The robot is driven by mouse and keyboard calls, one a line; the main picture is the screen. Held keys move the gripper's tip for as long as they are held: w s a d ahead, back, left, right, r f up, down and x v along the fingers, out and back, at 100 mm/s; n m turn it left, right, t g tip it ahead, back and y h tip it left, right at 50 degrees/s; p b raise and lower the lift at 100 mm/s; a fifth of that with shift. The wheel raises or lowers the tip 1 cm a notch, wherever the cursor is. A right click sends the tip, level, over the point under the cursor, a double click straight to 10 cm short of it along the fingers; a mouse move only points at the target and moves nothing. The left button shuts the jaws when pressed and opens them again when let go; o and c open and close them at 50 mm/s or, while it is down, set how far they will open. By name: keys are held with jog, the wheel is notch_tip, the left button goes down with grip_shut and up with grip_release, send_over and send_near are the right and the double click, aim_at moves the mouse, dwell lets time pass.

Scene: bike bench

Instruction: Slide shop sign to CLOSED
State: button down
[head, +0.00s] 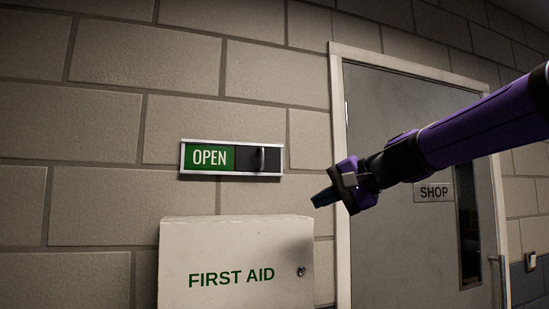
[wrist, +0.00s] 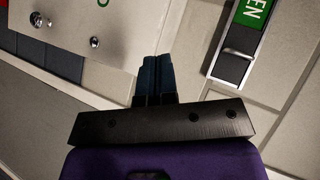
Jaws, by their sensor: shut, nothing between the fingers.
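The shop sign (head: 231,159) is on the block wall in a silver frame. Its left part shows OPEN in white on green (head: 209,157), and its right part is a dark slider panel (head: 247,159) with an upright metal handle (head: 263,159). In the wrist view the sign's dark panel (wrist: 231,68) and handle (wrist: 238,52) lie at the upper right, with part of the green word above. My gripper (head: 317,200) is shut and empty, to the right of and below the sign, apart from it. Its closed fingers (wrist: 154,75) point toward the wall in the wrist view.
A white FIRST AID box (head: 235,255) with a round lock (head: 301,271) stands out below the sign; it also fills the upper left of the wrist view (wrist: 120,30). A grey door (head: 395,130) with a SHOP plate (head: 434,192) is to the right.

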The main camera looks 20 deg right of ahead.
jog(key=w+d+r+m+t+y, duration=0.1)
jog(key=w+d+r+m+t, duration=0.2)
jog(key=w+r, duration=0.5)
notch_tip(320, 180, up, 2)
jog(key=shift+d+r+m+t+y, duration=0.35)
jog(key=shift+d+t, duration=0.45)
jog(key=shift+d, duration=0.3)
jog(key=shift+w+f, duration=0.1)
jog(key=s+a+x, duration=0.1)
jog(key=a+x, duration=0.1)
jog(key=x, duration=1)
jog(key=shift+a, duration=0.4)
jog(key=shift+a+f, duration=0.1)
jog(key=a, duration=1.3)
jog(key=shift+a, duration=0.4)
